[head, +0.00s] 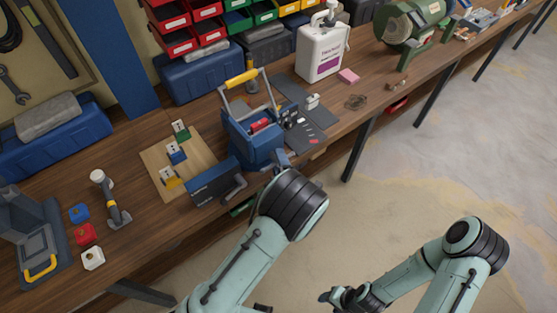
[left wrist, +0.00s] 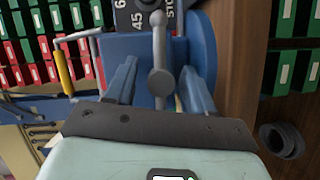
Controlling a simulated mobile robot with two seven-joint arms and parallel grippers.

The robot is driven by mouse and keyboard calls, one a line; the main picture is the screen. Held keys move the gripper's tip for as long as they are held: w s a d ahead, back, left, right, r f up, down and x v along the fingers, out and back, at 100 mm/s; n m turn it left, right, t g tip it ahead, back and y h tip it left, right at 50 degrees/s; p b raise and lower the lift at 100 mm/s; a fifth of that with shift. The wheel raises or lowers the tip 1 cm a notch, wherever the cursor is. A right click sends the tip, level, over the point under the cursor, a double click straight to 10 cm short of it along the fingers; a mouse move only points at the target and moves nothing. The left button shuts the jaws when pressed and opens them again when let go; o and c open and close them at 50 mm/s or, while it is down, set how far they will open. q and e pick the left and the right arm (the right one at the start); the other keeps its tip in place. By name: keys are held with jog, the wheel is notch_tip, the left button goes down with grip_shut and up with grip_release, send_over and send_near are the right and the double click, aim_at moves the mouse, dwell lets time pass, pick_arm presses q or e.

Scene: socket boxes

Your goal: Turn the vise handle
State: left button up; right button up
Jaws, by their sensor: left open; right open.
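In the left wrist view, the vise handle (left wrist: 160,55) is a grey metal bar with rounded ends, standing nearly upright in front of a blue vise body (left wrist: 133,48). My left gripper (left wrist: 160,85) is open, with one finger on each side of the handle; I cannot tell whether either touches it. In the head view, my left gripper (head: 279,160) is at the bench's front edge, mostly hidden by my wrist, and the handle cannot be made out there. My right gripper (head: 346,296) is low over the floor, away from the bench, and empty.
A white jug (head: 320,52) and green bench grinder (head: 412,20) stand further back. The floor (head: 450,150) before the bench is clear.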

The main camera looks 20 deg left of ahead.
pick_arm(q)
jog(key=shift+w+a, duration=0.2)
jog(key=shift+w, duration=0.05)
grip_shut()
jog(key=shift+f, duration=0.1)
